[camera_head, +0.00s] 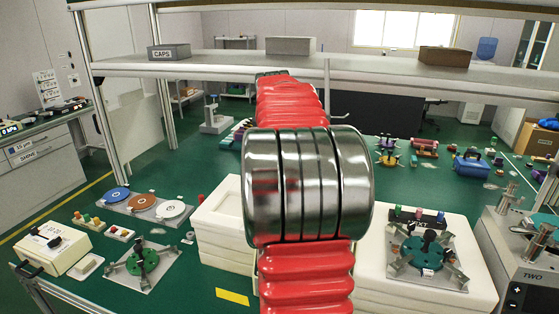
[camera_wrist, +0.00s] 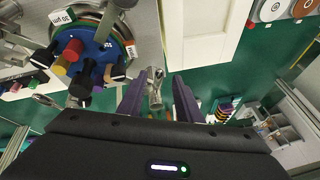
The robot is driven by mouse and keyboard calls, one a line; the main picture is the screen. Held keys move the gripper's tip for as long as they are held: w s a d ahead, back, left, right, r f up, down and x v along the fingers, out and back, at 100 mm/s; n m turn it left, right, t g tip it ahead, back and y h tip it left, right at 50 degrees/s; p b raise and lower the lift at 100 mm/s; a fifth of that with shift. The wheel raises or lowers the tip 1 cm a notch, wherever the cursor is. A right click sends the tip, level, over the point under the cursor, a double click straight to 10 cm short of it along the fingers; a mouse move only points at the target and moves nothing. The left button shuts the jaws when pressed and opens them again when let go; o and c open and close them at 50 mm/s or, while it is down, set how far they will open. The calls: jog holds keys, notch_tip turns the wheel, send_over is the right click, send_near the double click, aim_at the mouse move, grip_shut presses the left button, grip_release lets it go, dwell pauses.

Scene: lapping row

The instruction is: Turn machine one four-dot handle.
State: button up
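My gripper (camera_wrist: 158,84) shows in the wrist view. Its two purple fingers are apart, with a grey metal fitting with a rounded top (camera_wrist: 155,88) between them. I cannot tell whether they touch it. To the left is a blue round plate (camera_wrist: 98,45) with a "30 µm" tag and red, yellow and black posts. A metal lever with a ring end (camera_wrist: 45,100) lies to its lower left. I cannot make out a four-dot mark or a label "one". In the head view my red arm fills the middle and hides what is behind it; the gripper does not show there.
In the head view, a machine marked TWO (camera_head: 527,276) stands at the right edge. A green plate with clamps (camera_head: 425,250) sits on a pale block right of my arm. Pale stacked blocks (camera_head: 222,222) stand left. A shelf (camera_head: 215,67) crosses overhead.

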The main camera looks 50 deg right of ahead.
jog(key=v, duration=1.2)
jog(key=shift+r, duration=0.35)
jog(key=shift+a, duration=0.1)
jog(key=w+a+f+n+t+y, duration=0.1)
jog(key=a+f+n, duration=0.25)
jog(key=a, duration=0.95)
jog(key=a+f+n+t+y, duration=0.1)
jog(key=a+f+n, duration=0.3)
jog(key=a, duration=0.9)
jog(key=s+a+f+n, duration=0.3)
jog(key=a+f, duration=0.1)
jog(key=a, duration=0.2)
jog(key=s+a+f+n+y, duration=0.1)
jog(key=s+a+f+n, duration=0.2)
jog(key=a, duration=0.3)
jog(key=s+a+f+n+t+y, duration=0.1)
jog(key=s+a+f+n, duration=0.3)
jog(key=s+a+f, duration=0.1)
jog(key=shift+a, duration=0.75)
